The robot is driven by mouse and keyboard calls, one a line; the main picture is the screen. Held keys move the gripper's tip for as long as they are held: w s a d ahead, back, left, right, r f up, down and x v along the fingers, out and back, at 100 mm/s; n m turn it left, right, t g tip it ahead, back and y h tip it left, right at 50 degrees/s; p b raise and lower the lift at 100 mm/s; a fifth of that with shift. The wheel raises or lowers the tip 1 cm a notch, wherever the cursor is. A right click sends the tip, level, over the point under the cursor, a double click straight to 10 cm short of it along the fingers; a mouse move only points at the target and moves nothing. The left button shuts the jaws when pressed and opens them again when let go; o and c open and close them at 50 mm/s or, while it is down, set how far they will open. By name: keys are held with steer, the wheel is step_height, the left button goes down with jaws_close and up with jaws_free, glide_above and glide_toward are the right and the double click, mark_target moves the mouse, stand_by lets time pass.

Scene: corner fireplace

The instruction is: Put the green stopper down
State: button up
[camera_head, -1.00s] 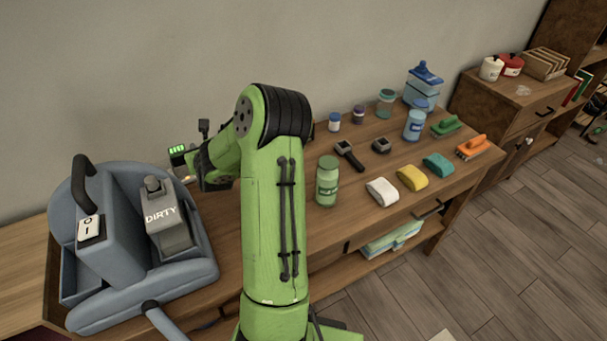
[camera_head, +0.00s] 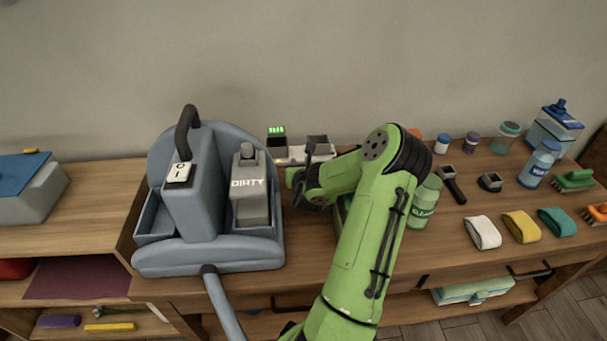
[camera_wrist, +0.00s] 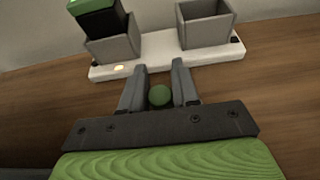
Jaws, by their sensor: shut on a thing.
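The green stopper (camera_wrist: 160,96) shows in the wrist view as a small round green thing between the two grey fingers. My gripper (camera_wrist: 159,78) is shut on it. Below the fingers is the wooden table top (camera_wrist: 50,120); I cannot tell whether the stopper touches it. In the head view the stopper and my fingertips are hidden by my arm, whose wrist is over the table just right of the blue-grey machine.
A white charging base (camera_wrist: 155,55) with two grey cups lies just beyond my fingers; the left cup holds a green-topped black block (camera_wrist: 100,18). The blue-grey machine (camera_head: 210,255) stands left. Bottles, cloths and brushes are on the right. Bare wood lies around the gripper.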

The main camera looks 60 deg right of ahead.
step_height(320, 180, down, 2)
steer(key=shift+r, duration=0.25)
steer(key=o, duration=1)
steer(key=shift+f, duration=0.15)
steer(key=shift+s+a+r, duration=0.2)
steer(key=shift+r, duration=0.1)
steer(key=p+v, duration=0.5)
steer(key=v, duration=0.5)
steer(key=shift+r, duration=0.15)
steer(key=shift+s+a+r+p, duration=0.15)
steer(key=shift+s+a+p, duration=0.3)
steer(key=shift+p, duration=0.1)
